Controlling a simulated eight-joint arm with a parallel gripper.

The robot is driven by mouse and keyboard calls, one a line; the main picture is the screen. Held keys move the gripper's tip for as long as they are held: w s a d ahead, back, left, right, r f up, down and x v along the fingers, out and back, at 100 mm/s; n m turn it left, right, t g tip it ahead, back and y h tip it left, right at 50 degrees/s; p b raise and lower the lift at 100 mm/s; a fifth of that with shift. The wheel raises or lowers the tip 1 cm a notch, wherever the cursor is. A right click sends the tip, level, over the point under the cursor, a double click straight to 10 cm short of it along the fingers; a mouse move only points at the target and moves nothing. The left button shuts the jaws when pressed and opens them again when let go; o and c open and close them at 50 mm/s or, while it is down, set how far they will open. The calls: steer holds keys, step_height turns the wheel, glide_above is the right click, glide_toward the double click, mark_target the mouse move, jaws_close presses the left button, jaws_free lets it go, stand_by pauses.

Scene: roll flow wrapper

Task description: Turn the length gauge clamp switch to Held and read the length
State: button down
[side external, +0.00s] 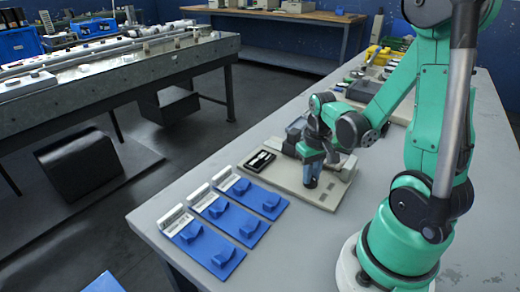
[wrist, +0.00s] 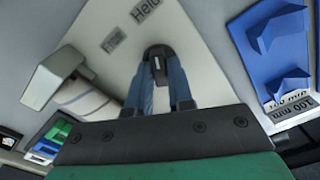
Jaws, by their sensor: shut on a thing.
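The length gauge (side external: 325,198) is a beige base on the grey bench in the side view. A dark framed panel (side external: 261,160) is at its left end; no reading is legible. In the wrist view, the clamp switch (wrist: 158,53) is a black knob with a pale mark. The Free label (wrist: 113,39) and the Held label (wrist: 146,10) are beyond it. Which label the knob points to, I cannot tell. My gripper (wrist: 158,78) has its blue fingers shut on the knob; it also shows low over the base in the side view (side external: 312,178).
Several blue holders (side external: 215,258) with white label strips stand left of the gauge; one (wrist: 285,55) shows in the wrist view, its strip reading 100 mm. A grey block (wrist: 52,78) rises left of the switch. Tools and boxes clutter the bench's far end.

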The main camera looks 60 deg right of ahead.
stand_by(0.5)
steer(key=c, duration=0.8)
jaws_free()
steer(key=shift+r, duration=2.8)
steer(key=w+a+r+n+t, duration=0.2)
steer(key=a, duration=0.2)
steer(key=w+a+r+n+t, duration=0.2)
steer(key=a, duration=0.3)
steer(key=w+a+r+n+t, duration=0.1)
steer(key=w+a+r+t, duration=0.1)
steer(key=a+t, duration=0.1)
steer(key=shift+w+a+r+n, duration=0.1)
steer(key=shift+a+n, duration=0.3)
steer(key=shift+a, duration=0.25)
